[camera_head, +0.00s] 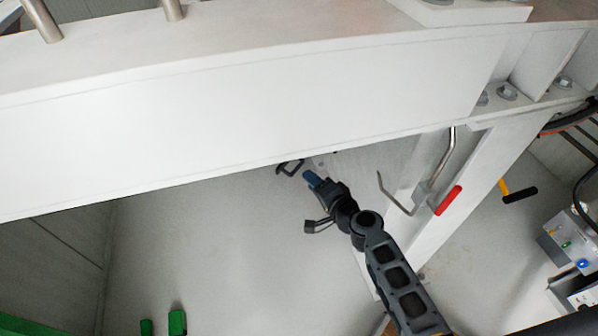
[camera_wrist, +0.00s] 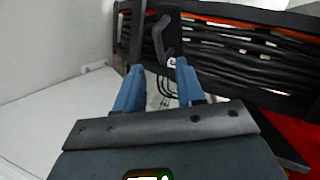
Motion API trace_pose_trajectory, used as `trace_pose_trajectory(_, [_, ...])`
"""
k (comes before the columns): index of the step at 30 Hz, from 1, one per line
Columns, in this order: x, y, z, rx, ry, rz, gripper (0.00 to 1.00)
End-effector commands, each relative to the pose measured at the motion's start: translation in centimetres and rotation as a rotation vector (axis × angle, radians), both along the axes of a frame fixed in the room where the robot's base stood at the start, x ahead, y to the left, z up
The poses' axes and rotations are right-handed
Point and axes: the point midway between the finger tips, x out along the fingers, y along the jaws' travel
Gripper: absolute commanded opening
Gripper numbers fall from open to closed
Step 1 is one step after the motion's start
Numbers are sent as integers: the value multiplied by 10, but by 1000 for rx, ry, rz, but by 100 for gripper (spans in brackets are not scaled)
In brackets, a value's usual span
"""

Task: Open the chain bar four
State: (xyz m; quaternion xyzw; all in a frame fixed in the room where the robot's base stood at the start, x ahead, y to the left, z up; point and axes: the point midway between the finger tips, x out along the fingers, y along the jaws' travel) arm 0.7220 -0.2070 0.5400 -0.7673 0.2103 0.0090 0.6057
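In the wrist view, a black cable chain (camera_wrist: 240,64) full of dark cables runs across the top. A dark upright bar (camera_wrist: 173,22) crosses it, with a grey bent, hook-like piece (camera_wrist: 160,38) on its left side. I cannot tell which bar is number four. My gripper (camera_wrist: 160,67) has its two blue fingers apart, with nothing held between them. The bent piece appears just beyond the fingertips; no contact shows. In the head view my gripper (camera_head: 309,177) is under the white beam, close to a small dark loop-shaped piece (camera_head: 288,168).
The white beam (camera_head: 240,110) spans above my gripper. A white post with a red-handled lever (camera_head: 448,200) and a yellow-black handle (camera_head: 519,194) stand to the right. A red surface (camera_wrist: 290,140) lies at right in the wrist view.

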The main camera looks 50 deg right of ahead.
Motion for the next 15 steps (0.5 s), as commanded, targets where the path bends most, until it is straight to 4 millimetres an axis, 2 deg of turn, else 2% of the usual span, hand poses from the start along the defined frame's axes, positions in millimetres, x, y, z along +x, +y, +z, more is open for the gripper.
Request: trace_pose_trajectory(15, [61,-21,-18,-2,0,0,38])
